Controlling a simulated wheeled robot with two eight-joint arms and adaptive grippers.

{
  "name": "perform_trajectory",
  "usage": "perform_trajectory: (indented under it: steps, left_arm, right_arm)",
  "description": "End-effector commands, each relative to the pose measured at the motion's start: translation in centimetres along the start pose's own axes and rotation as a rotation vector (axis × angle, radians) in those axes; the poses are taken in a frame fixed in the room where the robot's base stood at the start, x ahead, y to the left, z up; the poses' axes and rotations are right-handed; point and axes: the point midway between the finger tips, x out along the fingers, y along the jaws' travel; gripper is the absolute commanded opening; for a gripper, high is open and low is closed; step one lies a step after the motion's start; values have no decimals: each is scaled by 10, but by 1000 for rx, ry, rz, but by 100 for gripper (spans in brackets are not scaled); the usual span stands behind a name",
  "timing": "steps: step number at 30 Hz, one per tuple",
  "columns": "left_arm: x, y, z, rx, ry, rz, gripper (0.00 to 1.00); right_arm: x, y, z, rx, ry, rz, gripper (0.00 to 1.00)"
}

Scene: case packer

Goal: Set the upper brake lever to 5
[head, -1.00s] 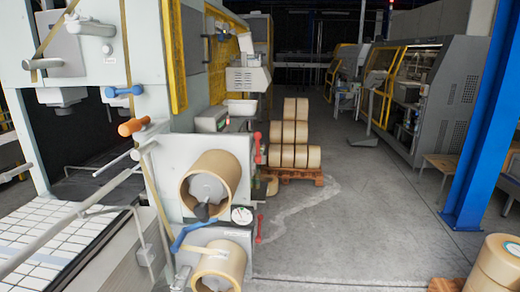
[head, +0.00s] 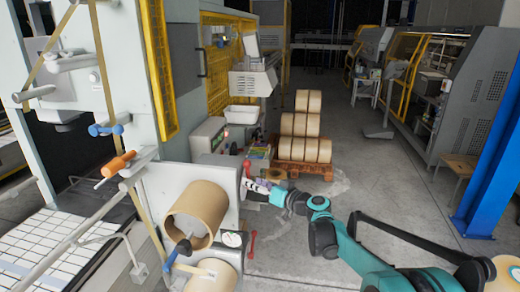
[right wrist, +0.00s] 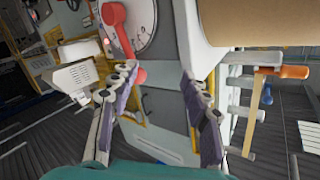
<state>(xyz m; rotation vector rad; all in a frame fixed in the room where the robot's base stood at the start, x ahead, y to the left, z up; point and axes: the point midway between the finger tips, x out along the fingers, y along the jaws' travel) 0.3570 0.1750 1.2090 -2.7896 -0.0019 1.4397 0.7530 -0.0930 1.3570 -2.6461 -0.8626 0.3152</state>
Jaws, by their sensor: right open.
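The upper brake lever (head: 247,168) is red and stands at the right edge of the grey unwind panel in the head view. My right gripper (head: 247,186) is just below and beside it, partly overlapping it in that view. In the right wrist view my right gripper (right wrist: 157,75) is open with nothing held between its fingers. A red lever (right wrist: 115,18) lies over a white dial (right wrist: 138,25) with markings there. Its lower end is near the left finger's tip; contact cannot be told. The dial's numbers are too small to read. My left gripper is out of view.
A second red lever (head: 250,245) and a white gauge (head: 232,239) sit lower on the panel. Large brown tape rolls (head: 197,213) are mounted on it. A pallet of rolls (head: 305,135) stands behind my right arm. The floor to the right is open.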

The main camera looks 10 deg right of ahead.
Motion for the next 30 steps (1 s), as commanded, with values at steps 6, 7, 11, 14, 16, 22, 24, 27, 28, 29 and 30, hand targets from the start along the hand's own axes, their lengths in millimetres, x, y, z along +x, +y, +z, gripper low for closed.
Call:
perform_trajectory:
  steps: [6,7,11,14,16,22,24,27,28,29,30]
  left_arm:
    - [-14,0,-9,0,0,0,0]
    - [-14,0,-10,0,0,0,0]
    - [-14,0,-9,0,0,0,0]
    - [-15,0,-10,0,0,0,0]
    - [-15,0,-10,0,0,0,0]
    - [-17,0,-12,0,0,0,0]
    - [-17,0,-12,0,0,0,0]
    - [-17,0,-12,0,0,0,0]
    - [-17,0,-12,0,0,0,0]
    - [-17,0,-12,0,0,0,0]
    - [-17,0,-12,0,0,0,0]
  right_arm:
    - [19,22,-27,-3,99,-16,47]
    - [21,24,-28,-3,103,-17,47]
    - [36,24,-28,-3,105,-20,47]
    - [53,23,-30,-3,105,-19,47]
    - [64,23,-31,-3,105,-19,47]
    - [90,23,-34,-3,105,-18,47]
    - [94,23,-35,-3,105,-18,47]
    - [96,23,-35,-3,105,-17,47]
    - [96,23,-35,-3,105,-17,47]
    - [96,23,-35,-3,105,-17,47]
    - [96,23,-35,-3,105,-17,47]
